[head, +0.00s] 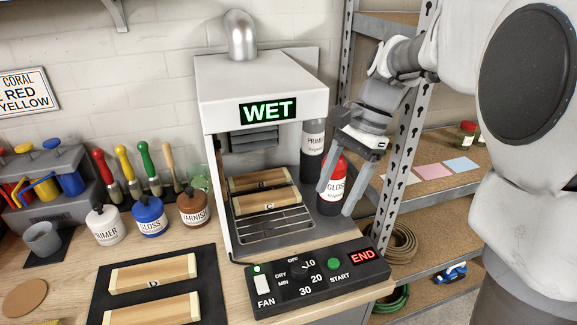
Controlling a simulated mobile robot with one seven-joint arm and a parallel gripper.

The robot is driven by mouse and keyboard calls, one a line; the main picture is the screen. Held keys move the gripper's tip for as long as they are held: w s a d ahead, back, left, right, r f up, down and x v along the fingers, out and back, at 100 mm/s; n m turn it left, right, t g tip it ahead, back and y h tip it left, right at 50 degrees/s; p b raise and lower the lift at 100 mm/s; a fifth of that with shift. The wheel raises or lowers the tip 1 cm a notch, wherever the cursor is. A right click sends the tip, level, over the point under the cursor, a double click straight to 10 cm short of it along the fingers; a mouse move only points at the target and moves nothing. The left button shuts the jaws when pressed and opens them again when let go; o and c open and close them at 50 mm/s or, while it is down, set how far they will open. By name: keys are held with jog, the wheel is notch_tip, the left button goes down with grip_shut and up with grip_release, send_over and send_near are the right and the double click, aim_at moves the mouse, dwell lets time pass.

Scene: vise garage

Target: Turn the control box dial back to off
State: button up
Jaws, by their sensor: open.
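The control box (320,277) is black and lies at the front right of the bench, below the white drying cabinet (262,95). Its dial (297,267) is a small dark knob among the marks OFF, 10, 20 and 30; the pointer is too small to read surely. A white FAN switch (263,281) is at its left, a green START button (334,264) right of the dial, and a red END display (362,257) at the right. The cabinet's sign reads WET in green. My gripper (341,201) is open, in front of the red gloss can (332,183), above and right of the box.
Two wooden pieces (262,181) sit on the cabinet's rack. Two more lie on a black mat (205,262) at left. Bottles (149,217) and brushes stand behind. A metal shelf post (396,170) rises close right of my gripper. Room above the box looks clear.

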aim_at(300, 266)
jog(key=b+x, duration=0.1)
jog(key=x, duration=0.5)
jog(key=b+x, duration=0.1)
jog(key=x, duration=0.5)
jog(key=b+x, duration=0.1)
jog(key=x, duration=0.5)
jog(key=shift+w+a+r+b, duration=0.1)
jog(key=shift+a+b, duration=0.2)
grip_shut()
